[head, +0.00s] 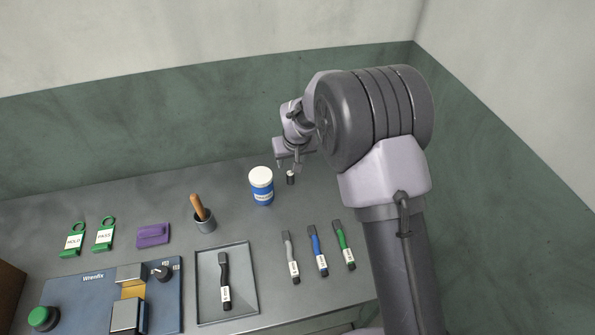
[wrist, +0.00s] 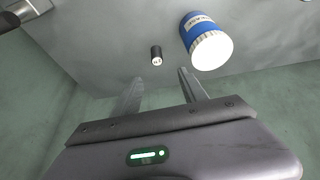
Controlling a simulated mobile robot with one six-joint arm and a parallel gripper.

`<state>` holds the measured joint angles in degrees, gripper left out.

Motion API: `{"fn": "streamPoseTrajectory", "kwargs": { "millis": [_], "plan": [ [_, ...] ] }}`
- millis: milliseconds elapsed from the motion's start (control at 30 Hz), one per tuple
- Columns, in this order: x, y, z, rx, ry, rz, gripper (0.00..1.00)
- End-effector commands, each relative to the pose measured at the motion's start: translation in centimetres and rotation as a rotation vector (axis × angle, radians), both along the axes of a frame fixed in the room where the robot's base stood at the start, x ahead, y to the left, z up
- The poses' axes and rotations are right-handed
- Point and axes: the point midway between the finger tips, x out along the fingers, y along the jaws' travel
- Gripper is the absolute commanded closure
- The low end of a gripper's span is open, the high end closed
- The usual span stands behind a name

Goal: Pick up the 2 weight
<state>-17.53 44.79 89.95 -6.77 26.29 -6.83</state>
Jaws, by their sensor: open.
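A small dark cylinder with a pale top, which looks like the weight (head: 290,178), stands on the grey bench near its back edge. It also shows in the wrist view (wrist: 156,54), with a white mark on its end that is too small to read surely. My gripper (head: 287,167) is just above and behind it in the head view. In the wrist view my gripper (wrist: 160,79) has its two fingers apart with nothing between them, and the weight lies beyond the fingertips, roughly in line with the gap.
A blue jar with a white lid (head: 261,186) stands close left of the weight. A cup with a wooden-handled tool (head: 204,219), a tray (head: 247,305) holding a black tool, and grey, blue and green tools (head: 317,250) are nearer the front. The wall (head: 150,130) rises behind.

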Motion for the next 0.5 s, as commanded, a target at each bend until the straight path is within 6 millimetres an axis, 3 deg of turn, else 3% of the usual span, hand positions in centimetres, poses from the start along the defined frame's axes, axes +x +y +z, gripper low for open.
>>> {"fn": "streamPoseTrajectory", "kwargs": {
  "millis": [33,200,400,500],
  "plan": [
    [0.5,0.1,-2.2,-0.001,0.003,-0.001,0.49],
    [2.3,0.6,-6.5,0.0,0.002,-0.002,0.49],
    [3.4,0.8,-8.8,0.001,0.0,-0.002,0.49],
    [4.2,0.6,-10.9,0.001,0.0,-0.002,0.49]
  ]
}}
